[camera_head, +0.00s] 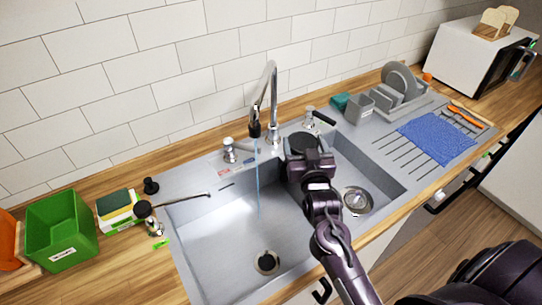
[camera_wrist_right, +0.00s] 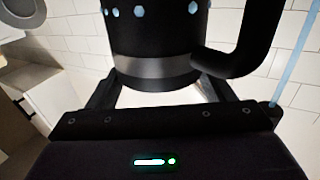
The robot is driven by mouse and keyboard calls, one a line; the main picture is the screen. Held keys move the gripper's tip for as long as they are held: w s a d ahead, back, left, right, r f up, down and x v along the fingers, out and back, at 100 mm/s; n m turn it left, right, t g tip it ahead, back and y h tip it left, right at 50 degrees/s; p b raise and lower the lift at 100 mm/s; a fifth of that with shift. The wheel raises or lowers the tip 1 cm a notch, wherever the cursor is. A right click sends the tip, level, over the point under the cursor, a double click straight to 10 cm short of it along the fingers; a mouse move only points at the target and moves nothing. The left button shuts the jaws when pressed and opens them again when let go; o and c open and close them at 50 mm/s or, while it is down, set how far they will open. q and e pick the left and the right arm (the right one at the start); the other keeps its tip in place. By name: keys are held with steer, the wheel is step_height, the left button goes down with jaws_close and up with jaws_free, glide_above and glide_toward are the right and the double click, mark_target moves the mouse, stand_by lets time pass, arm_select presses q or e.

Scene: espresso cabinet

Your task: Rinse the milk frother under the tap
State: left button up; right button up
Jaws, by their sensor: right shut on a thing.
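The milk frother (camera_head: 303,142) is a black cup held over the sink, to the right of the tap's spout. In the right wrist view the frother (camera_wrist_right: 155,45) shows a grey band, light blue dots and a black handle on the right. My right gripper (camera_head: 308,162) is shut on it, with a finger on each side. The tap (camera_head: 270,88) is a curved chrome spout with a black tip. A thin blue water stream (camera_head: 257,180) falls from it into the basin, left of the frother and apart from it. My left gripper is out of view.
The steel sink (camera_head: 215,240) has a drain (camera_head: 267,262) in its large basin. A dish rack (camera_head: 395,95) and blue mat (camera_head: 436,140) lie right. A green bin (camera_head: 62,228), sponge (camera_head: 118,205) and dispenser (camera_head: 150,215) stand left. The white tiled wall is close behind.

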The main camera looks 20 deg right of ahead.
steer(key=s+d+r+p, duration=0.3)
steer(key=r+p, duration=0.1)
steer(key=shift+s+d+p, duration=0.2)
steer(key=shift+s+p, duration=0.2)
steer(key=shift+r, duration=0.1)
stand_by(0.7)
